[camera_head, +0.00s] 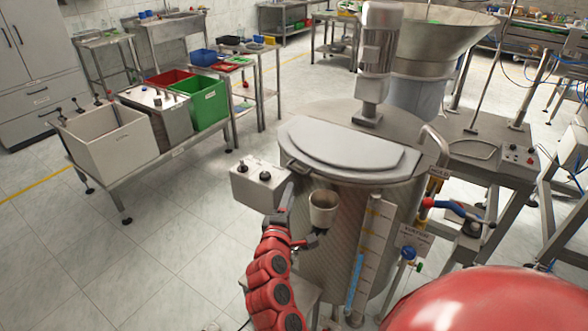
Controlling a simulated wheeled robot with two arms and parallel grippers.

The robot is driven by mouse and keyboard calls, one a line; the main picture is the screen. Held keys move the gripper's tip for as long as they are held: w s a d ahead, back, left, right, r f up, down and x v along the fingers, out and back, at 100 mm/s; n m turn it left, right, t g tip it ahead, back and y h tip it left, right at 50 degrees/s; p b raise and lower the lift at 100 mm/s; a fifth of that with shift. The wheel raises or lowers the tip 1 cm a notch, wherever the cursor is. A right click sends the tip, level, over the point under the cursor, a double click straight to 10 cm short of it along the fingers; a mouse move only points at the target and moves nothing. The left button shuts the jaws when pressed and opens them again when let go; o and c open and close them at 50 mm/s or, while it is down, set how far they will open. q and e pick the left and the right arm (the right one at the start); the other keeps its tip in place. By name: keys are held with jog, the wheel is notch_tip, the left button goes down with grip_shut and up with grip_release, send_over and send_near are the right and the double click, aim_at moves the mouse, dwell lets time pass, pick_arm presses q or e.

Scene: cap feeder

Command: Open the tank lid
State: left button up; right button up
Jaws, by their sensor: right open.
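The tank (335,255) is a large grey metal drum in the middle of the view. Its lid (345,147) is a flat grey half-round plate on top and lies shut. A curved metal handle (437,148) rises at the right side of the tank top.
A grey control box (258,185) with black knobs stands left of the tank. A motor (377,55) stands behind the lid. A blue-handled valve (455,207) and a level gauge (367,255) are on the right front. Floor (170,240) to the left is free.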

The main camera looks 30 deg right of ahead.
aim_at(296, 170)
jog(key=p+x, duration=0.1)
jog(key=x, duration=1)
grip_shut()
dwell(1.1)
